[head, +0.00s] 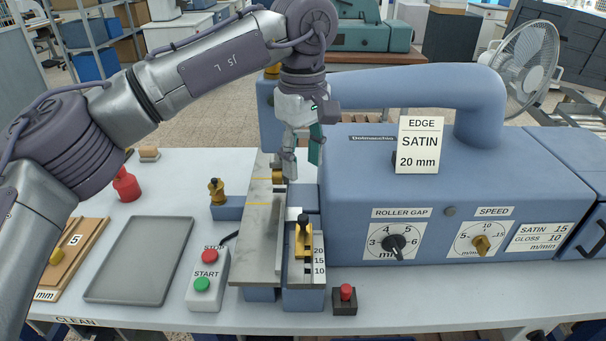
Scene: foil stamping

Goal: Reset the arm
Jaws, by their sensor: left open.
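My left arm (210,75) comes in from the left and reaches over the table to the middle of the head view. My left gripper (302,163) points down, open, over the far right part of the grey metal plate (258,225), beside the blue machine. A small brass piece (278,176) is just left of its fingertips. I see nothing held between the fingers; whether a finger touches the brass piece or the plate I cannot tell. My right gripper is not in view.
The blue machine (350,165) with dials and an "EDGE SATIN 20 mm" card (419,146) fills the right. A start/stop box (207,280), grey tray (140,262), red weight (126,185) and brass-topped clamp (217,192) stand left.

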